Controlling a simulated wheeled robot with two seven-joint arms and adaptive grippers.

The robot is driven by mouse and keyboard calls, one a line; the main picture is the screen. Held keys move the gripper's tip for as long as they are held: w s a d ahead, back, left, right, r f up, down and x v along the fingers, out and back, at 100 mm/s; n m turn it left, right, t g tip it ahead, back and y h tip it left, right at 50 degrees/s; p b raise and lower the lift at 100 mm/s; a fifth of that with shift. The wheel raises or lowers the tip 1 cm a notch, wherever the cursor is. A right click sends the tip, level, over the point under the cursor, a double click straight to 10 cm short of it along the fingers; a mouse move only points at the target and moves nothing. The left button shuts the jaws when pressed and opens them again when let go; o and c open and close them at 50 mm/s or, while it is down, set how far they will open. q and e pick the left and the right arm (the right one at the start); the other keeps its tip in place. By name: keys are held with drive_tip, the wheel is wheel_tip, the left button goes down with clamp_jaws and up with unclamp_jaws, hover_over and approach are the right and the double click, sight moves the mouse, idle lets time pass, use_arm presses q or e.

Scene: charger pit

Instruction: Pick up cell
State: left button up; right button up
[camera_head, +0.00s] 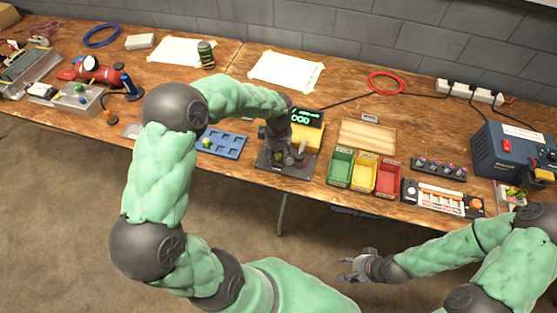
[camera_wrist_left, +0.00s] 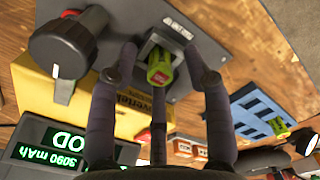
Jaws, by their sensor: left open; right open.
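A green cell (camera_wrist_left: 160,68) stands in a square socket on the dark charger plate (camera_wrist_left: 205,20); in the head view the plate (camera_head: 292,171) lies at the table's front edge. My left gripper (camera_head: 283,152) is above the socket. In the left wrist view its open fingers (camera_wrist_left: 160,72) are spread around the cell, with gaps visible at the sides. In the head view the gripper partly hides the cell. Another green cell (camera_head: 207,143) is in the blue tray (camera_head: 228,145) left of the charger. My right gripper (camera_head: 347,269) is open and empty in front of the table.
A black knob (camera_wrist_left: 62,48) and a yellow box (camera_wrist_left: 35,90) with a lit green display (camera_head: 306,118) are close to my left gripper. Green (camera_head: 340,168), yellow (camera_head: 362,173) and red (camera_head: 387,178) bins stand to the right. A wooden tray (camera_head: 367,136) lies behind them.

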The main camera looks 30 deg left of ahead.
use_arm(q)
drive_tip(key=shift+f, duration=0.3)
clamp_jaws()
drive_tip(key=shift+r, duration=0.15)
